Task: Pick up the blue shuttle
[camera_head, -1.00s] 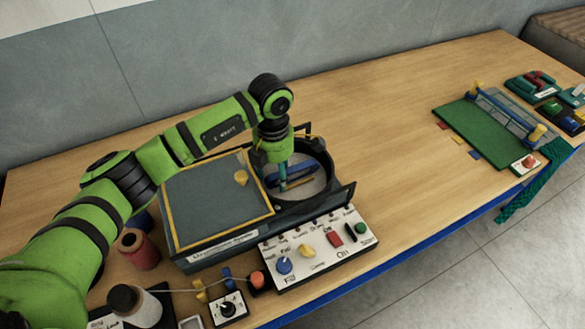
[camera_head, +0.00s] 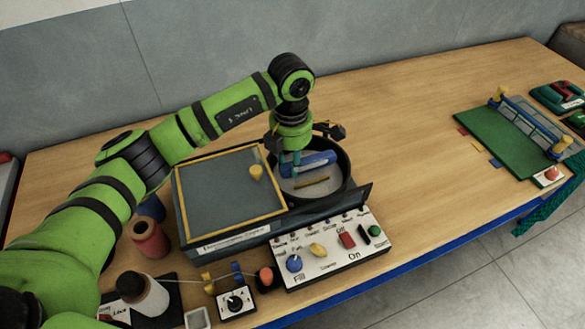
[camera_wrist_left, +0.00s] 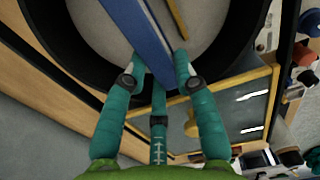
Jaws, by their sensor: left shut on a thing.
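The blue shuttle (camera_head: 312,163) is over the round black basin (camera_head: 345,182) in the head view, tilted and partly hidden by my gripper. My left gripper (camera_head: 293,168) points down at its left end. In the left wrist view the shuttle (camera_wrist_left: 135,30) runs as a long blue bar to between the teal fingers of my left gripper (camera_wrist_left: 160,75), which are shut on its near end. My right gripper is in neither view.
A yellow-brown strip (camera_head: 312,182) lies on the basin's pale floor. A yellow-framed lid (camera_head: 220,190) with a yellow knob (camera_head: 256,171) adjoins the basin. A control panel (camera_head: 330,247) stands in front. Free table (camera_head: 415,150) lies to the right.

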